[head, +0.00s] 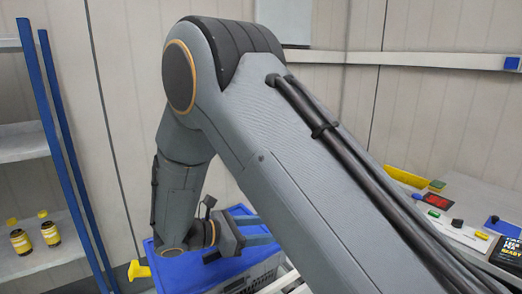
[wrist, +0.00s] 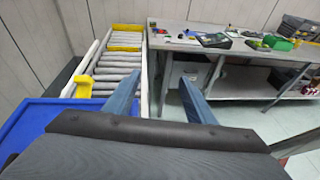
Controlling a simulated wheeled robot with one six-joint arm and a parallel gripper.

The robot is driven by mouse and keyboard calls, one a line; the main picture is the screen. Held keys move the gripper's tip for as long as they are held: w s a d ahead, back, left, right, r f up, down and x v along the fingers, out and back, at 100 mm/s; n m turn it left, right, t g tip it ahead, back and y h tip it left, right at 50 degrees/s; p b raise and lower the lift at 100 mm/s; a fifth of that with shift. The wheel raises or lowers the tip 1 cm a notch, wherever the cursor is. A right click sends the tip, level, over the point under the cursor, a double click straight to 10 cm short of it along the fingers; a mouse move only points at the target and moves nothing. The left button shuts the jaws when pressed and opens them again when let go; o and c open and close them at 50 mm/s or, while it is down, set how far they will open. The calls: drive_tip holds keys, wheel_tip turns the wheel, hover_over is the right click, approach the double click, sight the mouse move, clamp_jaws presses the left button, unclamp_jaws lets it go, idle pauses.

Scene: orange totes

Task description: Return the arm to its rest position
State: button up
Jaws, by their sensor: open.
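My arm fills the middle of the head view, its upper link rising from the lower right to a bent elbow and its forearm hanging down at the left. My gripper (head: 262,232) is at the lower end of the forearm, in front of and partly over a blue surface (head: 215,274). In the wrist view, my gripper (wrist: 160,100) shows two blue-grey fingers spread wide apart, with nothing between them. The gripper is open and empty. My own arm hides much of what lies behind it in the head view.
A roller conveyor (wrist: 112,72) with yellow parts lies ahead at the left. A workbench (wrist: 225,43) with tools and a green bin stands ahead at the right. A shelf rack with blue posts (head: 52,125) holds yellow-labelled bottles at the left. Open floor (wrist: 290,125) shows lower right.

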drive_tip(key=s+d+f+m+g+y+b, duration=0.2)
drive_tip(key=s+d+f+m+y+b, duration=0.2)
drive_tip(key=d+m, duration=0.5)
drive_tip(key=s+d+f+m+g+y+b, duration=0.3)
drive_tip(key=s+d+f+m+y+b, duration=0.2)
drive_tip(key=s+d+m+y, duration=0.4)
drive_tip(key=s+f+m, duration=0.1)
drive_tip(key=s+m, duration=0.1)
drive_tip(key=m, duration=0.2)
drive_tip(key=shift+m, duration=0.4)
